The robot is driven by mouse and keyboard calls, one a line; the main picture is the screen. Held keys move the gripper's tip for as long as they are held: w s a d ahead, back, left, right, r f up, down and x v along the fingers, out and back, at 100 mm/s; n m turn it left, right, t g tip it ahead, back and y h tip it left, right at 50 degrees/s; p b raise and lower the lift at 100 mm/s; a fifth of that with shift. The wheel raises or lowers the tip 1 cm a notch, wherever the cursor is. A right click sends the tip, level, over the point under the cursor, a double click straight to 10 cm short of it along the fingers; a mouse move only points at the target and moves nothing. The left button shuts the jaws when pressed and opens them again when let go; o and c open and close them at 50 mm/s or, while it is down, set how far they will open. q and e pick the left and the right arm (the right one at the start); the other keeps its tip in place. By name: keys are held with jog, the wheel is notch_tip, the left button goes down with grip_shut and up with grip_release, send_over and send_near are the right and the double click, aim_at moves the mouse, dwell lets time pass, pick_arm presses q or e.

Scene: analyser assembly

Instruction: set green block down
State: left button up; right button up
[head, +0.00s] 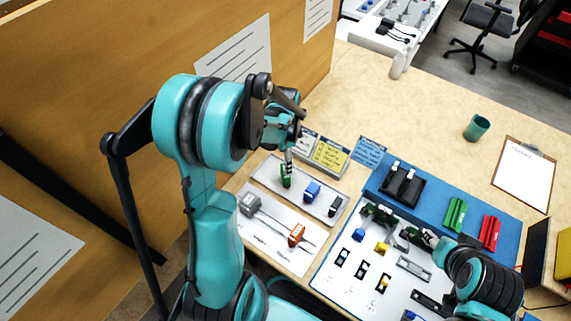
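The green block (286,178) stands upright at the left end of the narrow light tray (316,206). My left gripper (288,158) reaches down from above, with its narrow fingertips at the top of the block. The fingers look shut on it, and the block's base is at or just above the tray surface. I cannot tell if it fully touches. My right gripper (428,238) is low over the white board (345,290) at the right. Its fingers are small and dark against the parts there, so their opening is unclear.
On the tray, a blue block (312,191) and a dark block (335,206) stand right of the green block. A white plate (262,240) with grey and orange parts lies in front. A yellow note (330,155) stands behind. A blue panel (480,212) holds green and red pieces.

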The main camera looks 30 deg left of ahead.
pick_arm(q)
notch_tip(320, 180, up, 2)
jog(key=s+d+r+n+t, duration=0.7)
jog(key=s+d+r+n, duration=0.3)
jog(key=r, duration=0.3)
jog(key=shift+s+d+r, duration=0.15)
jog(key=shift+s+d, duration=0.25)
jog(key=shift+s, duration=0.25)
jog(key=shift+f+b, duration=0.3)
jog(key=shift+f, duration=0.2)
jog(key=shift+a, duration=0.1)
dwell(0.3)
